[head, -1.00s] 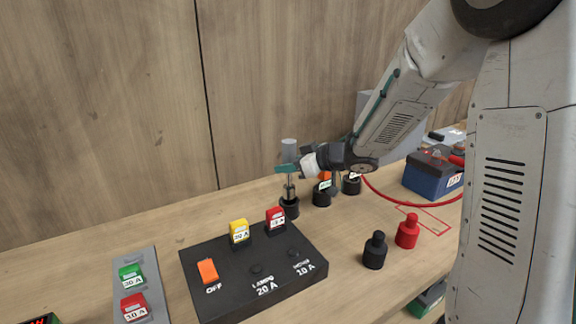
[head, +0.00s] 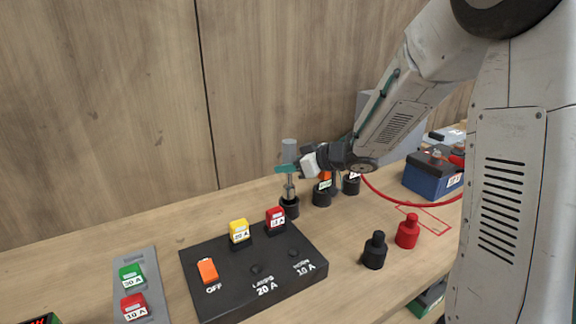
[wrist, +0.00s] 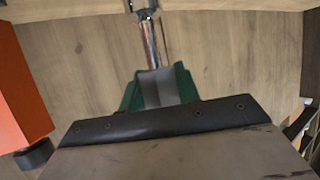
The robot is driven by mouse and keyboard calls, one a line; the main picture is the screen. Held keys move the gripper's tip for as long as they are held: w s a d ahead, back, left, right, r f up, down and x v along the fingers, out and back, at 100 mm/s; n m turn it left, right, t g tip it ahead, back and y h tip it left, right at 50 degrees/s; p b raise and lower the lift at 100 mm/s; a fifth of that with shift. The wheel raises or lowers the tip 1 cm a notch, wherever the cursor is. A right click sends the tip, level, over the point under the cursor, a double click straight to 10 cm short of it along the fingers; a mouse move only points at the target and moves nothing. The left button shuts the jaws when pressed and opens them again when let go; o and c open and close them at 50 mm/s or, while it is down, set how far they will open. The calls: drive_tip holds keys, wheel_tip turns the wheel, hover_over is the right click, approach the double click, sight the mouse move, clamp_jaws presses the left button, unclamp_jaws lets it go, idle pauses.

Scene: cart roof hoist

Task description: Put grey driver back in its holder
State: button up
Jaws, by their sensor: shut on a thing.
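The grey driver (head: 289,147) stands upright at the back of the bench, its metal shank pointing down. My gripper (head: 287,169) is shut around the grey handle from the right. In the wrist view my gripper (wrist: 158,88) has its green fingers on both sides of the driver's grey handle (wrist: 160,87), and the shank runs away toward the top. The black round holder (head: 289,208) is directly below the shank. The shank's lower end meets the holder's top in the head view; I cannot tell how deep it sits.
Two more black holders stand to the right, one with an orange-handled driver (head: 325,176), close beside my gripper. A black fuse panel (head: 255,290) lies in front. Black (head: 375,251) and red (head: 407,232) caps and a blue battery (head: 432,178) are to the right.

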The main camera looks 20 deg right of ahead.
sight(289, 184)
drive_tip(key=shift+f, duration=2.8)
drive_tip(key=o, duration=1.2)
drive_tip(key=shift+o, duration=0.2)
drive_tip(key=v, duration=0.7)
drive_tip(key=shift+s+d, duration=0.25)
drive_tip(key=shift+s, duration=0.05)
drive_tip(key=shift+r, duration=0.1)
